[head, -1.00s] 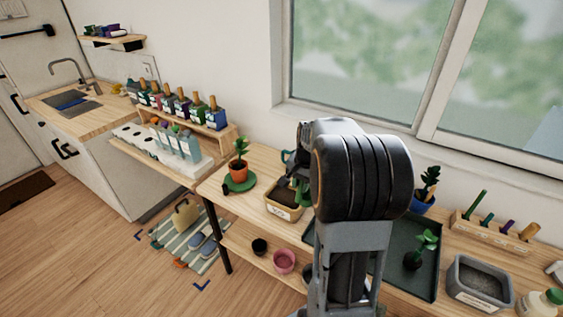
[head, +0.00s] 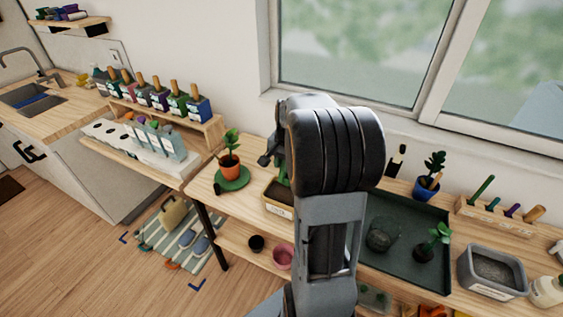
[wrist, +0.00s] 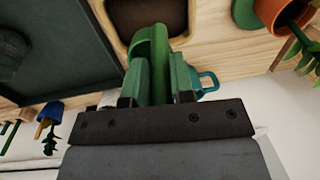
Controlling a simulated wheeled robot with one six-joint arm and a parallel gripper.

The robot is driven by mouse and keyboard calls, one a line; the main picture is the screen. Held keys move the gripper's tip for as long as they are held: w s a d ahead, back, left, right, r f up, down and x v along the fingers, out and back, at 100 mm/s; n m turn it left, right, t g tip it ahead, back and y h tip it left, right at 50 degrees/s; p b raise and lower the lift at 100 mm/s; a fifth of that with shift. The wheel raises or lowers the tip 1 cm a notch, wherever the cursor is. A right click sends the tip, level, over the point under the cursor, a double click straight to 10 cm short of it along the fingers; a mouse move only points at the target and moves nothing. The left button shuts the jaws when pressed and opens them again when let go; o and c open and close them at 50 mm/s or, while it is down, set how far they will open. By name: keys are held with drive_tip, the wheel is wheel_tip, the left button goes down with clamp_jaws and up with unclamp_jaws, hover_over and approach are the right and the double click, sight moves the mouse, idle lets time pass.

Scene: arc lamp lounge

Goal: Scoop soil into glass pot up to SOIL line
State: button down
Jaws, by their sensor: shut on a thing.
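My gripper (wrist: 156,98) is shut on a green scoop (wrist: 152,50). In the wrist view the scoop reaches over the near edge of a wooden tub of dark soil (wrist: 170,14). I cannot tell whether the scoop holds soil. The soil tub (head: 272,208) also shows in the head view, partly behind my arm. The clear glass pot (head: 381,236) stands on the dark green tray (head: 405,273), right of my arm. Its SOIL line and contents are too small to make out.
A seedling with a dark root ball (head: 428,245) is on the tray beside the glass pot. A grey bin (head: 490,272), a white bottle (head: 546,291) and a tool rack (head: 500,220) stand to the right. A potted plant (head: 229,163) is at left; a teal mug (wrist: 209,82) is behind the scoop.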

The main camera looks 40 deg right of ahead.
sight(284, 180)
drive_tip(key=shift+f+b, duration=3.15)
drive_tip(key=shift+f, duration=1.55)
drive_tip(key=shift+r, duration=0.1)
wheel_tip(284, 180, up, 10)
drive_tip(key=p, duration=0.8)
drive_tip(key=shift+s, duration=0.1)
